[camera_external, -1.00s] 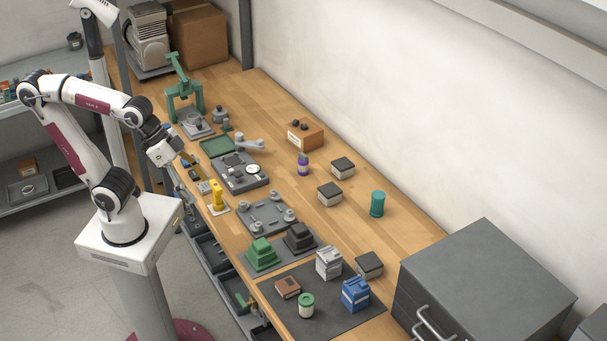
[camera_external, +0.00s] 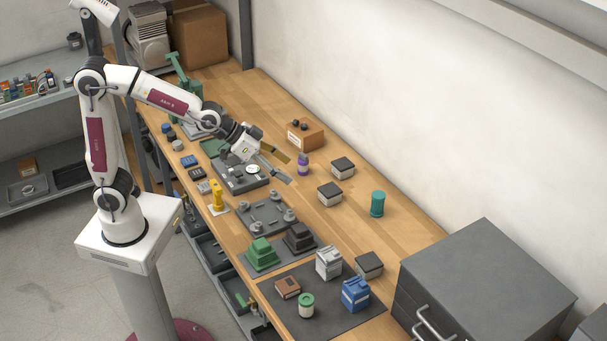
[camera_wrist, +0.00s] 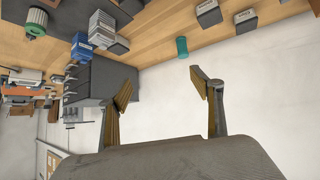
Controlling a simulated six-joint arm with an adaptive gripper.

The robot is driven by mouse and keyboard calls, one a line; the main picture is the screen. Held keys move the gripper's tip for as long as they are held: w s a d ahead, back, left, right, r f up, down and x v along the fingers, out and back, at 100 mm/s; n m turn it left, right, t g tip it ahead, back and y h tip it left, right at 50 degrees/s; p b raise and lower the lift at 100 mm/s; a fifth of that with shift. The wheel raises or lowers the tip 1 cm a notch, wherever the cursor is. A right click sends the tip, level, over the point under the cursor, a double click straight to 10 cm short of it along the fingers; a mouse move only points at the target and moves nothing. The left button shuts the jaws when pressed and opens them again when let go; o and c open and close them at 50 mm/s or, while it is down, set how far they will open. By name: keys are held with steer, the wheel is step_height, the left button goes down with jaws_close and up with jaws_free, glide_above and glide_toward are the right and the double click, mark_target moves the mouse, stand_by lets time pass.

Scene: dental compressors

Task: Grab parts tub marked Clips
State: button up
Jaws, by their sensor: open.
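My gripper (camera_external: 284,168) is open and empty, above the bench to the left of the back two tubs. Its spread fingers (camera_wrist: 162,88) show in the wrist view with nothing between them.
A purple-topped bottle (camera_external: 303,164) and a brown box (camera_external: 306,135) stand close to my gripper. A grey drawer cabinet (camera_external: 485,285) is at the right. Bare wood surrounds the back two tubs.

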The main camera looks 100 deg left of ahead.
steer(key=w+a+f+n+y, duration=0.1)
steer(key=w+a+f, duration=0.2)
steer(key=w+a, duration=0.35)
steer(key=n+y, duration=0.4)
steer(key=y, duration=0.2)
glide_above(343, 166)
steer(key=s+d, duration=0.2)
steer(key=s, duration=0.2)
step_height(343, 166, down, 12)
steer(key=r, duration=0.1)
steer(key=shift+w+a+f, duration=0.2)
steer(key=shift+a+f, duration=0.05)
steer(key=shift+f, duration=0.15)
steer(key=shift+f, duration=2.8)
steer(key=shift+f, duration=0.1)
steer(key=shift+f, duration=0.45)
steer(key=shift+x, duration=2.5)
